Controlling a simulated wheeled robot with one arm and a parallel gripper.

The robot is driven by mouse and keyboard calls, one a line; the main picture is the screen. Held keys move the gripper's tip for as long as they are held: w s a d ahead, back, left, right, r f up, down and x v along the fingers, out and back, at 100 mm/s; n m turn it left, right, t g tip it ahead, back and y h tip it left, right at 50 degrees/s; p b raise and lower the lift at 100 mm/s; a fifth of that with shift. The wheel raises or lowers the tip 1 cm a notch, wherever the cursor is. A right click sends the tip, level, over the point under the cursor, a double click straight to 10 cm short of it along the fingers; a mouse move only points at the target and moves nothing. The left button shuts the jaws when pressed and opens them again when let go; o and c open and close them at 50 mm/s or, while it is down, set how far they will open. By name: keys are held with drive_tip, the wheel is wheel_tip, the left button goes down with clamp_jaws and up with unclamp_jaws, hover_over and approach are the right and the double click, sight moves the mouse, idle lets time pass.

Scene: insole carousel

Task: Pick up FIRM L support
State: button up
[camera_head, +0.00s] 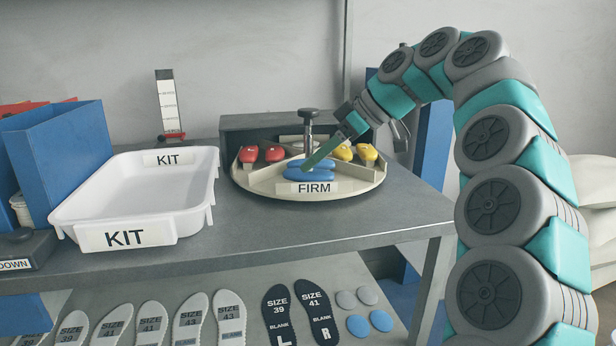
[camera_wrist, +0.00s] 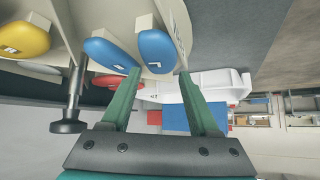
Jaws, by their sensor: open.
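Two blue supports (camera_head: 322,175) lie side by side in the FIRM section at the front of the round carousel (camera_head: 255,186). In the wrist view one blue support (camera_wrist: 157,46) has a mark that looks like an L; the mark on the other blue support (camera_wrist: 106,52) is hard to read. My gripper (camera_head: 309,164) is low over the blue supports. In the wrist view my gripper (camera_wrist: 160,72) is open and empty; its left fingertip appears near the gap between the supports, its right fingertip beyond the L-looking one. Contact cannot be told.
Red supports (camera_head: 260,155) and yellow supports (camera_head: 355,152) sit in neighbouring carousel sections. A dark-knobbed post (camera_head: 308,122) stands at the carousel's centre, close to my gripper. A white KIT tray (camera_head: 75,212) stands left on the grey table (camera_head: 245,240). Insoles (camera_head: 192,318) lie on the shelf below.

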sight(308, 175)
drive_tip(key=shift+x, duration=1.35)
drive_tip(key=shift+c, duration=0.3)
drive_tip(key=c, duration=0.9)
